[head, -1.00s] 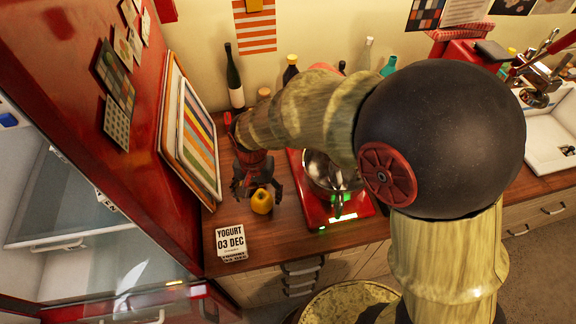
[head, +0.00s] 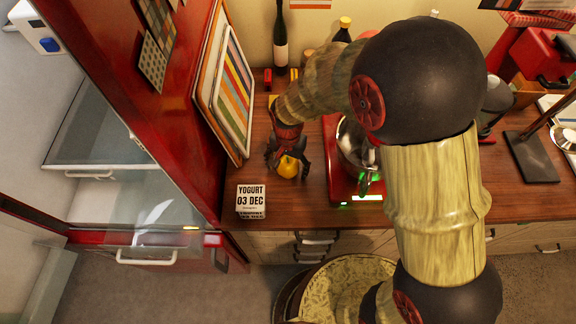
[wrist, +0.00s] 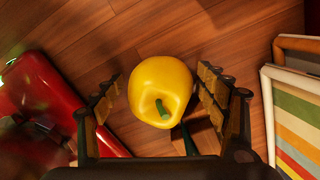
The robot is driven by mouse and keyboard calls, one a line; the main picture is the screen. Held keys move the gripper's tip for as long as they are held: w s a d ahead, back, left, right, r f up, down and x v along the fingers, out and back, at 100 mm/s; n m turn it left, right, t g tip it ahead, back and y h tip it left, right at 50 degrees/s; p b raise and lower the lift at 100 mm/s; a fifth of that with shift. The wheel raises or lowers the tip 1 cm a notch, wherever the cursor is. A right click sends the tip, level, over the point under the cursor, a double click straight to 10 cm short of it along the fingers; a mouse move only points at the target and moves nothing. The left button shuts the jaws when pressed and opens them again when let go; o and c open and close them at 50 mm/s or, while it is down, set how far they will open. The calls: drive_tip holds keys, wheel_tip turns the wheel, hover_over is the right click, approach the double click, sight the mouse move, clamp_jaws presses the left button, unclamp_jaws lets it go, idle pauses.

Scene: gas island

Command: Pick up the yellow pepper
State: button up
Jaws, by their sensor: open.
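The yellow pepper (head: 288,166) stands on the wooden counter, left of the red scale. In the wrist view the yellow pepper (wrist: 160,90) has its green stem toward the camera and sits between the two fingers. My gripper (head: 287,160) is right at the pepper, coming from behind it in the head view. In the wrist view my gripper (wrist: 162,98) is open, with a finger on each side of the pepper. A narrow gap shows on each side, smaller on the right. The pepper's far underside is hidden.
The red scale (head: 342,188) with a metal bowl (head: 352,150) stands close on the right. Framed boards (head: 222,90) lean on the left. Bottles, including a dark one (head: 280,45), stand behind.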

drive_tip(key=shift+r, duration=0.1)
drive_tip(key=c, duration=1.3)
